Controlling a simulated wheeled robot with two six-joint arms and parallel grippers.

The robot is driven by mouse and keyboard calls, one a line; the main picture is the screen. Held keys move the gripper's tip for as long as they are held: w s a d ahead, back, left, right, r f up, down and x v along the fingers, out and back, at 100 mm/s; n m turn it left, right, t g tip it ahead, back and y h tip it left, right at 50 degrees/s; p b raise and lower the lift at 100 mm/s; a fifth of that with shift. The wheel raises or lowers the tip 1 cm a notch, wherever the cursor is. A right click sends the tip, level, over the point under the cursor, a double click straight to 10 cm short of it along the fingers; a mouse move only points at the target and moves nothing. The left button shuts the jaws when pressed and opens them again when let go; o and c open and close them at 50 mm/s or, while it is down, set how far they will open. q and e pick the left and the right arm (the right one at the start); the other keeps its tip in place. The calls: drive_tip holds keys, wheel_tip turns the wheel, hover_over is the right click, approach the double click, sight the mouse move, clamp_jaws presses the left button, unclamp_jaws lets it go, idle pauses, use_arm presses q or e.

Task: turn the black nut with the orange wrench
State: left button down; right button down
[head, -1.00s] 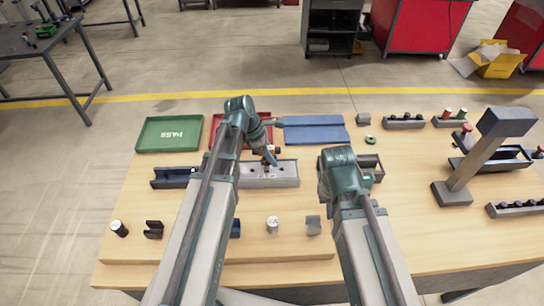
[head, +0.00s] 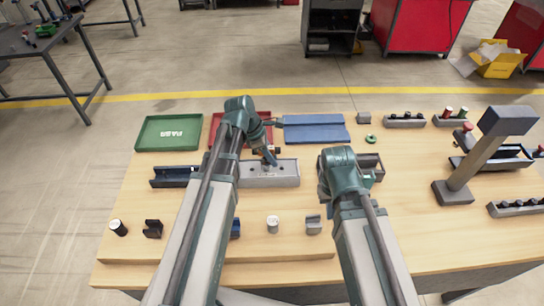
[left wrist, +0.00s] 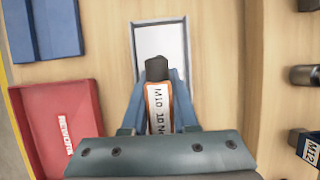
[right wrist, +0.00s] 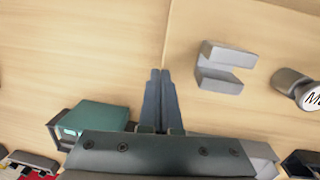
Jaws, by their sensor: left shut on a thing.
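My left gripper (head: 268,160) is over the grey tray (head: 287,176) in the head view. In the left wrist view its two fingers (left wrist: 157,90) are shut on the orange wrench (left wrist: 158,108), which has a white M10 label and a dark head pointing into the pale tray (left wrist: 163,22). I cannot tell whether the head touches anything. I cannot make out the black nut in any current view. My right gripper (right wrist: 160,75) is shut and empty above bare wood, its fingers side by side.
A green PASS tray (head: 168,148), a partly hidden red tray (left wrist: 60,125) and a blue board (head: 315,135) lie at the back. A grey slotted block (right wrist: 222,68) and a labelled cylinder (right wrist: 292,88) stand near my right gripper. A lamp-like post (head: 472,175) rises at right.

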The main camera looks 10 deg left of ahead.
use_arm(q)
drive_tip(key=shift+f+b, duration=0.45)
drive_tip(key=shift+f, duration=0.05)
use_arm(e)
drive_tip(key=shift+f, duration=0.5)
use_arm(q)
drive_tip(key=shift+s+f+b, duration=0.15)
drive_tip(key=shift+f+b, duration=0.1)
drive_tip(key=shift+b, duration=0.1)
use_arm(e)
drive_tip(key=shift+s+f, duration=0.25)
